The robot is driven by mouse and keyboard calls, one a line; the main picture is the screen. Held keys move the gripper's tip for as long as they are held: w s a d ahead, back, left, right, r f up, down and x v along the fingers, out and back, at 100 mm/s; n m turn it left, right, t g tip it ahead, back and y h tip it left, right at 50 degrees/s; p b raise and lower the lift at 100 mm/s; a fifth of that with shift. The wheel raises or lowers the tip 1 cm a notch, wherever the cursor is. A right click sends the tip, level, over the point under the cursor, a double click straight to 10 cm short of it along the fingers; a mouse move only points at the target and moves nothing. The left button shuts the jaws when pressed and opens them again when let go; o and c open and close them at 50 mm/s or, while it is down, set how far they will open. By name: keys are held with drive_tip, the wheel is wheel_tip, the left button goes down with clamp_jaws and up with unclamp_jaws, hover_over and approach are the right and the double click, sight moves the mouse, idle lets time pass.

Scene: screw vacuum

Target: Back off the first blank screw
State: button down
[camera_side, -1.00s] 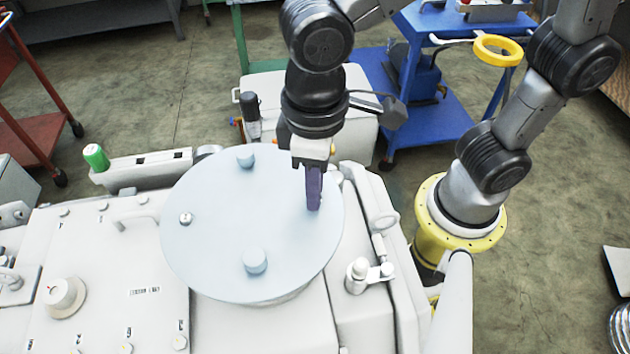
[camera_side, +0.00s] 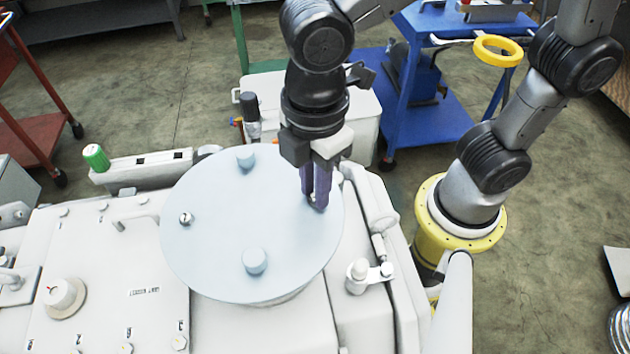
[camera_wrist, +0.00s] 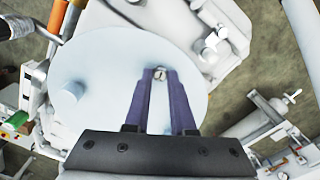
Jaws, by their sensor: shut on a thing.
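The blank is a pale blue round disc (camera_side: 215,245) lying on the white machine; it also shows in the wrist view (camera_wrist: 115,55). My gripper (camera_side: 317,203) points down at the disc's right edge, its purple fingers shut on a small metal screw. The head of this blank screw (camera_wrist: 159,74) shows between the fingertips (camera_wrist: 154,74) in the wrist view. In the side view the fingers mostly hide it. How far the screw stands out of the disc I cannot tell. A second slotted screw (camera_side: 186,218) sits near the disc's left edge, apart from my gripper.
Two raised round knobs stand on the disc, one at the back (camera_side: 245,157) and one at the front (camera_side: 254,261). A white valve fitting (camera_side: 361,274) stands right of the disc. A blue cart (camera_side: 430,125) stands behind on the floor.

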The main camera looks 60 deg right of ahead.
drive_tip(key=shift+f+n, duration=0.15)
drive_tip(key=shift+n, duration=0.65)
drive_tip(key=c, duration=0.7)
unclamp_jaws()
drive_tip(key=shift+c, duration=0.2)
wheel_tip(320, 180, up, 14)
